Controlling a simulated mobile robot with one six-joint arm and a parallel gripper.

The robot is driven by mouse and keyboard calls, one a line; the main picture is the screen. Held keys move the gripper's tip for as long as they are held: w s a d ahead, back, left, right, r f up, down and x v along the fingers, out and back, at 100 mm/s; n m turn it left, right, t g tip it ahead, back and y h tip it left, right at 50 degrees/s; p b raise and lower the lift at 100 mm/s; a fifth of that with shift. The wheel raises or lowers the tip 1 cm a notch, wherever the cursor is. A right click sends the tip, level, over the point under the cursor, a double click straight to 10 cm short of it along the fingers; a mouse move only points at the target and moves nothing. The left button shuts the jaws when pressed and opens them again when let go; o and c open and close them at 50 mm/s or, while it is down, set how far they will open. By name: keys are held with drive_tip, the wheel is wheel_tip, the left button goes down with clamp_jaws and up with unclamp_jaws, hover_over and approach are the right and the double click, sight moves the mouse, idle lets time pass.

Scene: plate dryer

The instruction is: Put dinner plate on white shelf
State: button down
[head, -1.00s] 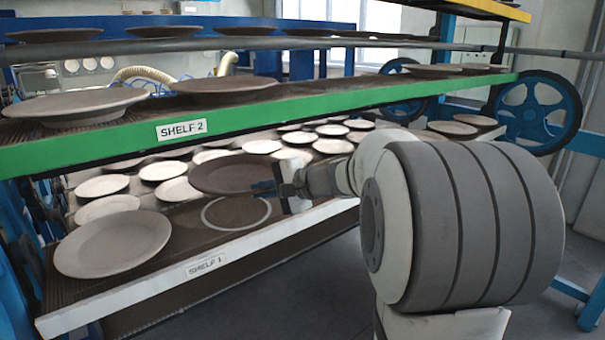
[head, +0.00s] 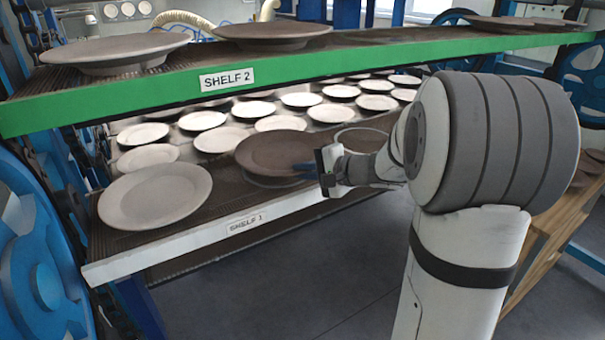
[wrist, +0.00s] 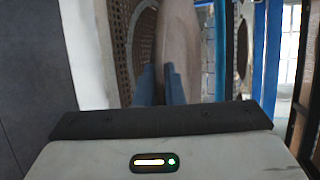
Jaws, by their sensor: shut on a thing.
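A dark brown dinner plate (head: 277,150) is held roughly level above the white-edged shelf (head: 190,240) labelled SHELF 1. My gripper (head: 305,169) is shut on the plate's right rim with its blue fingers. In the wrist view the plate (wrist: 178,40) shows edge-on between the fingers (wrist: 160,84), beside the dark perforated shelf surface and its white edge (wrist: 88,50). A ring mark partly shows beneath the plate. I cannot tell whether the plate's underside touches the shelf.
A pale plate (head: 155,195) sits on the shelf just left of the held plate. An empty ring mark (head: 360,139) is at the right. Several white plates fill the rows behind. The green shelf (head: 300,69), labelled SHELF 2 and bearing plates, runs close above.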

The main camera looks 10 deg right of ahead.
drive_tip(key=shift+f, duration=0.5)
drive_tip(key=c, duration=2)
unclamp_jaws()
drive_tip(key=shift+f, duration=0.2)
drive_tip(key=shift+o, duration=1)
drive_tip(key=shift+r, duration=0.1)
drive_tip(key=shift+r, duration=0.15)
